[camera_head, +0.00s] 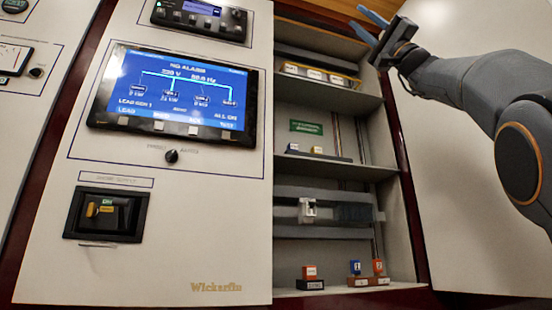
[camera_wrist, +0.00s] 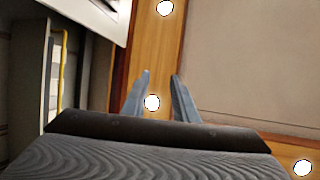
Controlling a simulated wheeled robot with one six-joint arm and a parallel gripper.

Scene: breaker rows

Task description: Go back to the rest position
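My gripper (camera_head: 357,16) is at the top right of the head view, raised in front of the upper part of the open cabinet bay (camera_head: 345,170). Its two blue fingers point up and to the left. In the wrist view my gripper (camera_wrist: 161,75) shows both fingers apart, with wooden surface and a bright round light visible between them. It is open and holds nothing. No contact with the cabinet shows.
The shelved bay holds small breakers (camera_head: 316,72) on top, a breaker on a rail (camera_head: 307,208) and coloured blocks (camera_head: 355,268) at the bottom. Left is a panel with a lit screen (camera_head: 180,90), a knob (camera_head: 171,156) and a black switch (camera_head: 106,214). A pale wall (camera_head: 450,200) stands right.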

